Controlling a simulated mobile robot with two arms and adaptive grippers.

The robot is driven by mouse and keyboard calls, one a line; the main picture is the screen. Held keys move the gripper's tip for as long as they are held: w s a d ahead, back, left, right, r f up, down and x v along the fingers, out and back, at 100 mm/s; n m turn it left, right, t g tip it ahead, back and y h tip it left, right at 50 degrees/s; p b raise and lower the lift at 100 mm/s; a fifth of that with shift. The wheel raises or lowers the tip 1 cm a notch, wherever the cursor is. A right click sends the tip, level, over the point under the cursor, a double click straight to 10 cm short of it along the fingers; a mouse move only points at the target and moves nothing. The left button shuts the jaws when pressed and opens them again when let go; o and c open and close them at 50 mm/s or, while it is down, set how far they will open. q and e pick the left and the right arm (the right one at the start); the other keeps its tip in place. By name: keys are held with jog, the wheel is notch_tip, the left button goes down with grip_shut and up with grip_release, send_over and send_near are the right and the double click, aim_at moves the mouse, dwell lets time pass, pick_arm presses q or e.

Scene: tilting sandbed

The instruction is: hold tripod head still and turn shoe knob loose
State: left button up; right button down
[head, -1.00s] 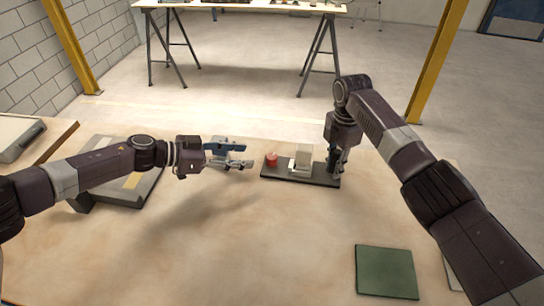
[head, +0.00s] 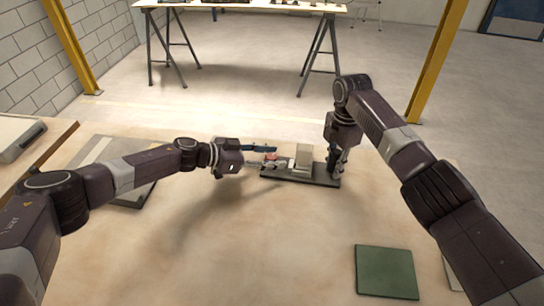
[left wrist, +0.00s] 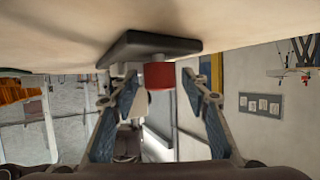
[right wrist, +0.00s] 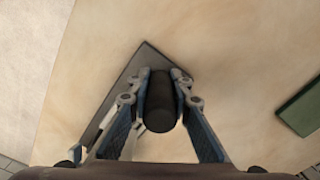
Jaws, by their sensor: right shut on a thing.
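The tripod head stands on a dark base plate (head: 300,176) on the sandy table, with a pale block (head: 303,157) at its middle. A red shoe knob (head: 270,156) is at its left end. My left gripper (head: 273,158) is open, its fingers on either side of the knob. In the left wrist view the red knob (left wrist: 158,75) shows between the spread fingertips (left wrist: 160,84), with gaps at both sides. My right gripper (head: 337,165) is shut on a black upright handle at the right end. In the right wrist view this black handle (right wrist: 160,102) sits between the fingers.
A green square mat (head: 386,272) lies at the front right. A grey flat panel (head: 132,192) lies at the left, partly under my left arm. The table front between my arms is clear. A trestle table (head: 240,8) stands far behind.

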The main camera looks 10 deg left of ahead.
pick_arm(q)
grip_shut()
jog(key=shift+t, duration=0.3)
jog(key=shift+n+t+y, duration=1.3)
jog(key=shift+n+t, duration=0.3)
jog(key=shift+n, duration=0.3)
jog(key=shift+n+t+y, duration=0.3)
jog(key=shift+n, duration=0.1)
jog(key=shift+o, duration=0.5)
grip_release()
